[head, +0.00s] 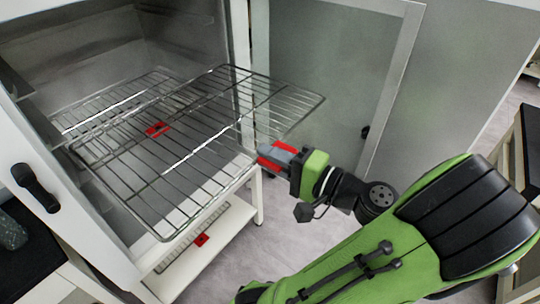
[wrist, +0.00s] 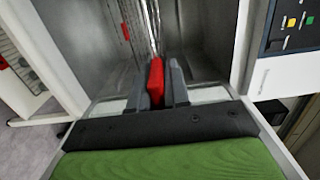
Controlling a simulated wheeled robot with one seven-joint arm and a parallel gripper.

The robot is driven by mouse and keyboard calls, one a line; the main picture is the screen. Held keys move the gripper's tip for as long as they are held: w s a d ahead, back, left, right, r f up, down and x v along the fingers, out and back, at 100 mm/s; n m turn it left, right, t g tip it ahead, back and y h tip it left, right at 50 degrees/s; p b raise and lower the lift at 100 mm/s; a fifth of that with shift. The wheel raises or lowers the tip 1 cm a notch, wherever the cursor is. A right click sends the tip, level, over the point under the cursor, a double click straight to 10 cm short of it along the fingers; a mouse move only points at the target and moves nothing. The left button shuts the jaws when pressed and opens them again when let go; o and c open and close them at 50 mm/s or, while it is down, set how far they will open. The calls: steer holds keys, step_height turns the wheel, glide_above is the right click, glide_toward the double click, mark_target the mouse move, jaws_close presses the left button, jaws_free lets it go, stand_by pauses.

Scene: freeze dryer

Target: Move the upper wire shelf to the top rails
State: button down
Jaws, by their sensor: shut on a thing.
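The upper wire shelf (head: 240,120) is a metal grid that sticks well out of the open cabinet, above a lower shelf. My gripper (head: 277,156) is at its front edge, shut on the shelf's red tab. In the wrist view the red tab (wrist: 156,80) sits between the two grey fingers, with the shelf's wires (wrist: 150,22) running away behind it. A dark ledge (head: 14,82), perhaps a top rail, shows high on the cabinet's left wall; the opposite rail is not clearly seen. Whether the shelf touches any rail I cannot tell.
A lower wire shelf (head: 100,112) with a red tab (head: 157,129) lies inside the cabinet. Another rack with a red tab (head: 202,240) lies on the white stand below. The open door (head: 340,80) stands to the right. Open floor (head: 250,240) lies in front.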

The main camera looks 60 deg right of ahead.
step_height(320, 180, up, 14)
steer(key=p, duration=1.3)
steer(key=shift+p, duration=0.3)
steer(key=shift+r, duration=0.15)
steer(key=w+d, duration=0.1)
steer(key=w, duration=0.9)
steer(key=shift+d+b, duration=0.4)
